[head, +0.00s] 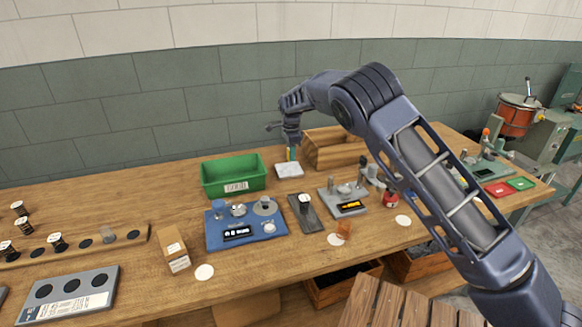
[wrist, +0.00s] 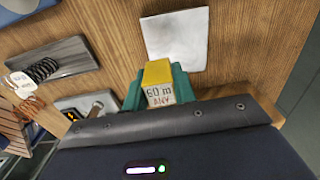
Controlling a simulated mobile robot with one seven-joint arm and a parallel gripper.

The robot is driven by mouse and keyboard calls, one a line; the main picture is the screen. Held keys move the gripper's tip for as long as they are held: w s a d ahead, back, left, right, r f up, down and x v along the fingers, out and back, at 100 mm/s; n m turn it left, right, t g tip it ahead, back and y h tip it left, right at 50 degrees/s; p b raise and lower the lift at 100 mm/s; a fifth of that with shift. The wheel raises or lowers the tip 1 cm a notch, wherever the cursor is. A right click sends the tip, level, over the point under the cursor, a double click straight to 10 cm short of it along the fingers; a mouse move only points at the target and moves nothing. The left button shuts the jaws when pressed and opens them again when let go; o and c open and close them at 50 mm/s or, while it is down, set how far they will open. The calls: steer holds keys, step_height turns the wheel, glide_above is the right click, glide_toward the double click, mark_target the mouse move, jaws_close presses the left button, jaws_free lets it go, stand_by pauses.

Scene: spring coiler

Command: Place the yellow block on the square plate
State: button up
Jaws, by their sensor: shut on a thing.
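The yellow block (wrist: 157,84), with a white label reading roughly "60 m", is held between the teal fingers of my gripper (wrist: 160,92) in the wrist view. In the head view my gripper (head: 291,154) points down just above the white square plate (head: 289,171) at the back of the bench. The square plate shows in the wrist view (wrist: 175,37) just beyond the block. The block appears over or near the plate's near edge. The exact gap between block and plate cannot be told. The block is mostly hidden in the head view.
A green bin (head: 233,177) stands left of the plate, and a wooden box (head: 333,149) stands close on its right. A blue tray (head: 246,229) and a grey board with a spring (head: 304,213) lie in front. Bare wood lies around the plate's front.

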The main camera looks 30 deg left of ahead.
mark_target(291, 173)
steer(key=shift+f, duration=3.15)
steer(key=shift+f, duration=0.1)
steer(key=o, duration=0.9)
steer(key=shift+o, duration=0.2)
step_height(291, 173, up, 12)
steer(key=shift+r, duration=0.1)
steer(key=shift+w+d+r, duration=0.1)
